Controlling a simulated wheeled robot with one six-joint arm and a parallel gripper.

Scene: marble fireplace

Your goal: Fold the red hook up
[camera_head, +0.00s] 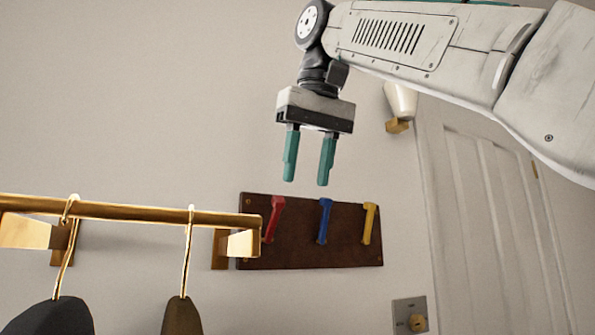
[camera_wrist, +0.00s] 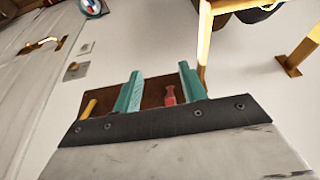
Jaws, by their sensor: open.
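A dark brown board (camera_head: 312,252) on the wall carries a red hook (camera_head: 274,220) at its left, a blue hook (camera_head: 324,221) in the middle and a yellow hook (camera_head: 369,223) at the right. Each hook shows its wider end at the top and slants down to the left. My gripper (camera_head: 307,183) is open and empty, teal fingers pointing down, above the board and apart from the hooks. In the wrist view the red hook (camera_wrist: 169,95) shows between the fingers, nearer the right one. The yellow hook (camera_wrist: 88,108) shows at left; the blue hook is hidden.
A brass rail (camera_head: 130,212) with hangers and dark clothes ends close to the red hook's left. A wall lamp (camera_head: 400,103), a panelled door (camera_head: 485,220) and a switch plate (camera_head: 409,315) are at right. The wall above the board is clear.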

